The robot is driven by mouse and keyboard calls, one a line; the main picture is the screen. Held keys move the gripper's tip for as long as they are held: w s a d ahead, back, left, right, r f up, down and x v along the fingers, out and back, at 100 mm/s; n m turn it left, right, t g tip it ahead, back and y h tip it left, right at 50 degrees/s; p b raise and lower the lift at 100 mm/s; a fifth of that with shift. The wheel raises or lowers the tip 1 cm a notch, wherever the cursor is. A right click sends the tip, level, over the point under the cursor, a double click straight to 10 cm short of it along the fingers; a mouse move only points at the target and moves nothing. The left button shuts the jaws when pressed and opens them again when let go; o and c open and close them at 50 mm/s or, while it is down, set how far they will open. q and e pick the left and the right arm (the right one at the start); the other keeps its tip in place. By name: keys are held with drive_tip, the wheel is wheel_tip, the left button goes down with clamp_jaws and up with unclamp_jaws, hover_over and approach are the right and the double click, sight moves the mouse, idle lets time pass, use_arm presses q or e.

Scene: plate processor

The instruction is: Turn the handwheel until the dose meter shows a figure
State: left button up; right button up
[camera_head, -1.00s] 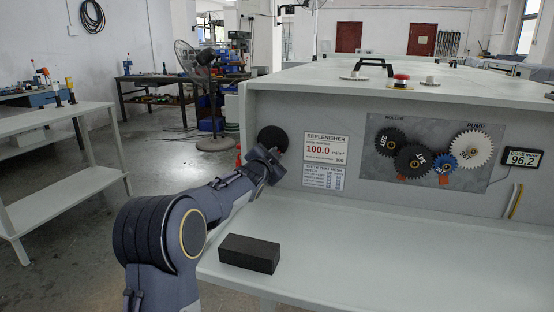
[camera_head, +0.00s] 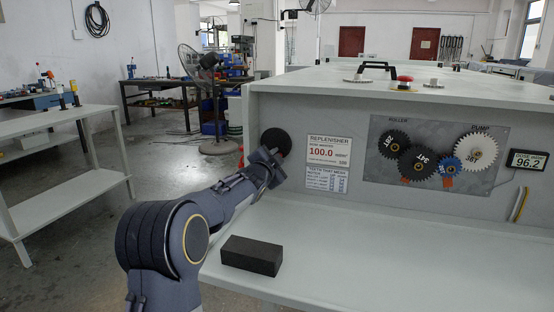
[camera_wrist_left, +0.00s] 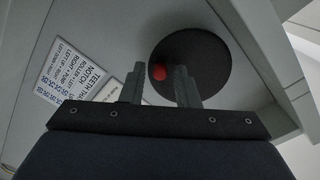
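The black handwheel (camera_head: 277,139) is on the left part of the machine's front panel. It shows as a dark disc in the left wrist view (camera_wrist_left: 205,60), with a small red knob (camera_wrist_left: 159,72) on it. My left gripper (camera_head: 268,160) is at the wheel. In the wrist view its two fingers (camera_wrist_left: 160,85) stand apart, with the knob between their tips, closer to the right finger; a gap shows on the left. The dose meter (camera_head: 527,162) at the right reads 96.2. The replenisher sign (camera_head: 328,150) shows 100.0 as the dose wanted. My right gripper is out of view.
Toothed gears (camera_head: 418,162) sit on a grey plate between sign and meter. A tooth-count sign (camera_head: 326,180) is below the replenisher sign. A black block (camera_head: 251,255) lies on the pale shelf (camera_head: 370,250), which is otherwise clear. A red button (camera_head: 404,79) is on top.

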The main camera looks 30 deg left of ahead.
use_arm(q)
drive_tip(key=shift+o, duration=0.6)
drive_tip(key=v, duration=0.7)
drive_tip(key=shift+s+b, duration=0.35)
drive_tip(key=shift+s, duration=0.05)
drive_tip(key=shift+d+f, duration=0.1)
drive_tip(key=shift+d, duration=0.05)
